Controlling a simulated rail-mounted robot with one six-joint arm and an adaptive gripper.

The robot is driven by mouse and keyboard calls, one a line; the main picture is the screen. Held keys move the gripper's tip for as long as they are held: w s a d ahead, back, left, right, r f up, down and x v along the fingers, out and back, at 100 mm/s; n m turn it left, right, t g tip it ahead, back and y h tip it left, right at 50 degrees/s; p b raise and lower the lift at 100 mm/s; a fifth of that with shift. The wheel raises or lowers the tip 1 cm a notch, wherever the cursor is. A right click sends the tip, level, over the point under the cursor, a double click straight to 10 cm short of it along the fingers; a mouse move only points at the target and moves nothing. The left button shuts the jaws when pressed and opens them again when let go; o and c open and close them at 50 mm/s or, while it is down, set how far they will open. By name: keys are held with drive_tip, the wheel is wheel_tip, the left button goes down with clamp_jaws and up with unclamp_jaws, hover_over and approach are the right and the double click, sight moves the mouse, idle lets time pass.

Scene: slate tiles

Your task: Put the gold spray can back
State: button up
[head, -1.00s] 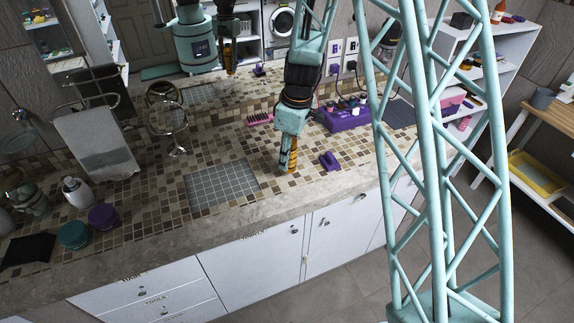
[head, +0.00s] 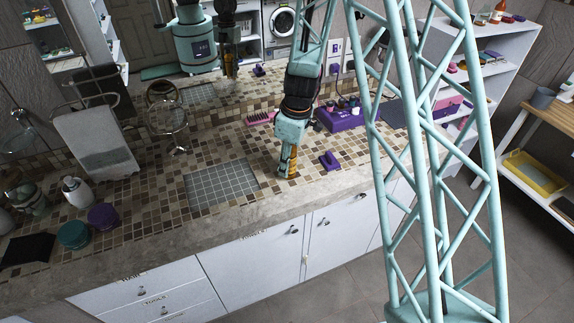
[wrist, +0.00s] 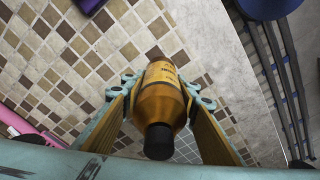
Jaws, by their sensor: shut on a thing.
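The gold spray can (wrist: 160,101) stands between my fingers in the wrist view, its black cap (wrist: 159,141) toward the camera. My gripper (head: 288,174) is shut on it, a finger on each side of the body. In the head view my gripper points down at the tiled counter, right of the grey grid mat (head: 222,183). The can is hard to tell from my gold-coloured fingers there. Its base is hidden, so I cannot tell whether it touches the counter.
A small purple holder (head: 330,161) stands just right of my gripper. A purple box (head: 342,119) and a pink comb (head: 261,118) lie behind. Purple (head: 103,216) and teal (head: 74,235) jars stand at the left front. The grid mat is bare. The counter's front edge (head: 262,209) is close.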

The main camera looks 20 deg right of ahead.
drive_tip(key=shift+f, duration=0.1)
drive_tip(key=o, duration=1)
drive_tip(key=shift+r, duration=0.25)
drive_tip(key=r, duration=0.7)
drive_tip(key=d+r+p, duration=0.1)
drive_tip(key=r, duration=0.3)
drive_tip(key=shift+s, duration=0.35)
drive_tip(key=shift+d+r, duration=0.1)
drive_tip(key=shift+r, duration=0.25)
drive_tip(key=shift+s+r, duration=0.1)
